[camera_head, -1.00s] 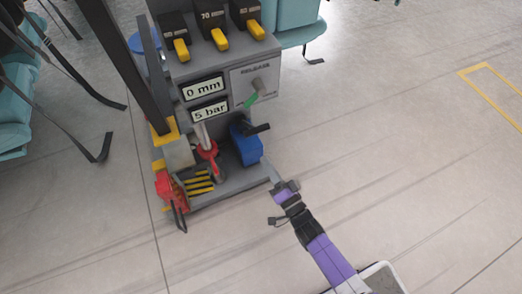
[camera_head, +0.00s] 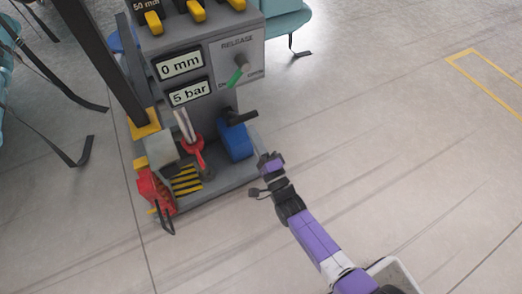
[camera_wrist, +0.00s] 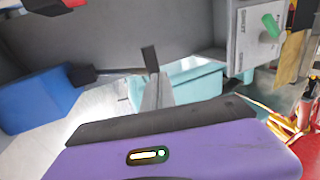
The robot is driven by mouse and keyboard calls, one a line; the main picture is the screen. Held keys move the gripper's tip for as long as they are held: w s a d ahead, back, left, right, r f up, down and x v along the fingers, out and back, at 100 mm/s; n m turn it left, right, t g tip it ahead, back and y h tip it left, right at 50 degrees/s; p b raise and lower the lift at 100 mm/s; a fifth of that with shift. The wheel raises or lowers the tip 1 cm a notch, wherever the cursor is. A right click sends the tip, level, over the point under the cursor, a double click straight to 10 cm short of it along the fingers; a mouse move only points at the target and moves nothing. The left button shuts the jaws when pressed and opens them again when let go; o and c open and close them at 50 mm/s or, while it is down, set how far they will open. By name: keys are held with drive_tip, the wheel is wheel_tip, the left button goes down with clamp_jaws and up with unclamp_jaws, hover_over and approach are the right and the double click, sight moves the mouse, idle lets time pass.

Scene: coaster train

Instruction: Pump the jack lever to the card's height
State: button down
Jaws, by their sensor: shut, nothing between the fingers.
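I cannot tell which is the jack lever. My gripper (camera_head: 268,158) is shut and empty, right of the blue block and apart from it. I cannot make out a separate card.
A green-tipped release lever (camera_head: 236,76) sits on the station's front panel. Several black boxes with yellow handles line the top, one marked "50 mm" (camera_head: 145,5). A dark post (camera_head: 105,60) and a red device (camera_head: 153,190) stand at left. The floor at right is clear.

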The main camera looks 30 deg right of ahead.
sight(245, 119)
drive_tip(key=shift+b+x, duration=0.55)
drive_tip(key=shift+x, duration=1.7)
drive_tip(key=w+r+g+p, duration=0.1)
drive_tip(key=p, duration=0.2)
drive_tip(key=shift+w+r, duration=0.1)
drive_tip(key=shift+r, duration=0.1)
drive_tip(key=shift+f, duration=0.1)
